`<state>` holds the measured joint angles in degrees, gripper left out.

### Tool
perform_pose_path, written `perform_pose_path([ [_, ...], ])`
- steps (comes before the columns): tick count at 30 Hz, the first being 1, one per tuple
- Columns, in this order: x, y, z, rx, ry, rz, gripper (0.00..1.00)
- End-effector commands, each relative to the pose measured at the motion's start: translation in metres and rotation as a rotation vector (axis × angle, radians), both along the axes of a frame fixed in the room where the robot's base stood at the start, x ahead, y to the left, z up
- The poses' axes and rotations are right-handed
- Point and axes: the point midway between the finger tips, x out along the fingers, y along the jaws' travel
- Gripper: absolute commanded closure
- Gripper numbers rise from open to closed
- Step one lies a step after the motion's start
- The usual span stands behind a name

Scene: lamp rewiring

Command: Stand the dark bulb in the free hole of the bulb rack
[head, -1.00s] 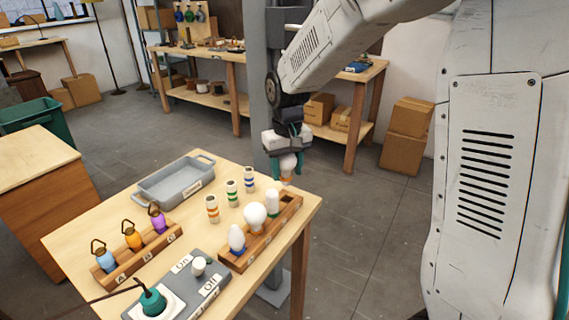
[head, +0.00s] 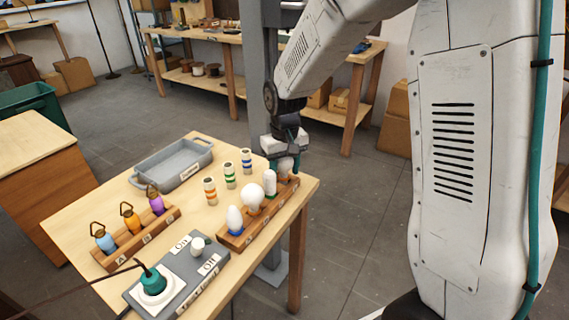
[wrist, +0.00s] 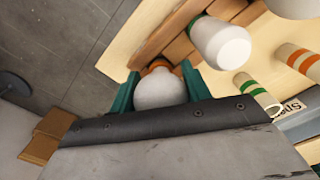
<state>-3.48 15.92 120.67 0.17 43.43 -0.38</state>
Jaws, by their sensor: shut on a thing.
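The dark bulb, a pale grey globe with an orange collar, is held upright between the teal fingers of my gripper (head: 286,160). In the wrist view the bulb (wrist: 160,90) lies between both fingers, its orange collar at the end of the rack. The wooden bulb rack (head: 262,222) stands along the right side of the table. The held bulb (head: 285,167) is at the rack's far right end, where the free hole is hidden under it. I cannot tell whether its base is in the hole.
In the rack stand an egg-shaped white bulb (head: 234,219), a round white bulb (head: 252,197) and a white tube bulb (head: 270,183) close beside the held one. Striped cylinders (head: 229,175), a grey tray (head: 175,165) and a switch box (head: 180,280) are on the table.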

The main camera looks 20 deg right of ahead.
Motion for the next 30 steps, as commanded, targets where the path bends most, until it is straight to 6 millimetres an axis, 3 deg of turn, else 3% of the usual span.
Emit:
perform_pose_path([
  [30, -0.0001, 0.0000, -0.0082, 0.000, 0.000, 0.000, 0.76],
])
